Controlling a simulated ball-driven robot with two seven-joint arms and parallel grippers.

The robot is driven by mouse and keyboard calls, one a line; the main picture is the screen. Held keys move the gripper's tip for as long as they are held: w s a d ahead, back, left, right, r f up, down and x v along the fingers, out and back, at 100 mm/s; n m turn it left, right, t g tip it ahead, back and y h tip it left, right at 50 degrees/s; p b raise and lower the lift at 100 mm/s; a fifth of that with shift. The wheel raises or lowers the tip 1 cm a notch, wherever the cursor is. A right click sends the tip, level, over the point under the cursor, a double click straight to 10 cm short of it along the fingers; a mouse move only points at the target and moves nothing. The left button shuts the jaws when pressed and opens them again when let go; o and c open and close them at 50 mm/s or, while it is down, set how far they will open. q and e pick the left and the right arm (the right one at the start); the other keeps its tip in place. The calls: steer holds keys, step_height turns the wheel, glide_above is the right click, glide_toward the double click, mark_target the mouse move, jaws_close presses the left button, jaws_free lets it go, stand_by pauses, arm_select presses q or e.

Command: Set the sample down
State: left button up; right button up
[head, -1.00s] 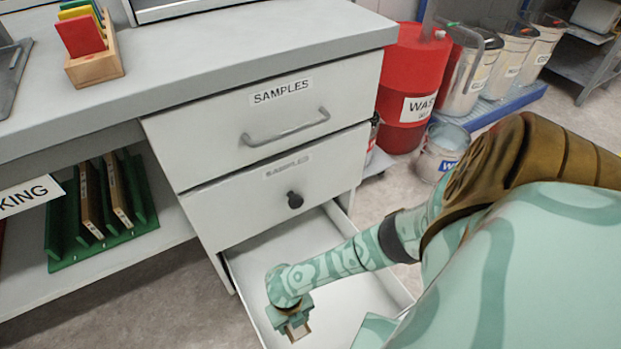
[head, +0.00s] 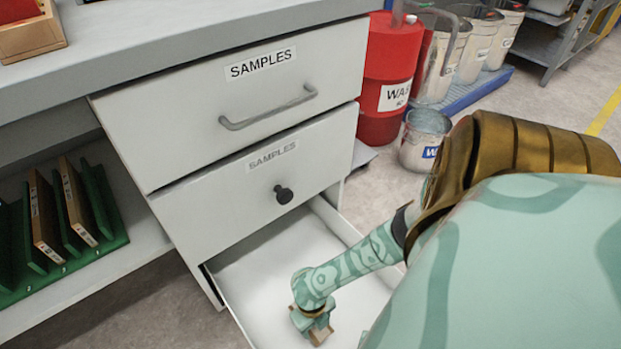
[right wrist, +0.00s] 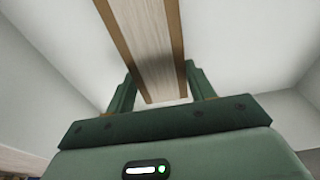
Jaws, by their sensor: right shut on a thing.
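The sample (right wrist: 150,48) is a flat light-wood piece with brown edges. It stands between the green fingers in the right wrist view, and a small wooden end of it (head: 319,336) shows in the head view. My right gripper (right wrist: 160,92) is shut on it. In the head view the right gripper (head: 317,330) points down inside the open white drawer (head: 258,277), near the bottom edge of the picture. The sample's lower end is hidden, so I cannot tell whether it touches the drawer floor. My left gripper is not in view.
Above the open drawer are two closed fronts labelled SAMPLES, one with a bar handle (head: 268,112), one with a black knob (head: 284,195). A green rack (head: 115,242) holding boards is at left. A red waste drum (head: 388,80) and a pail (head: 422,143) stand behind.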

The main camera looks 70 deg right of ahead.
steer(key=shift+r, duration=0.1)
steer(key=shift+f, duration=0.65)
steer(key=o, duration=1)
steer(key=shift+r, duration=0.1)
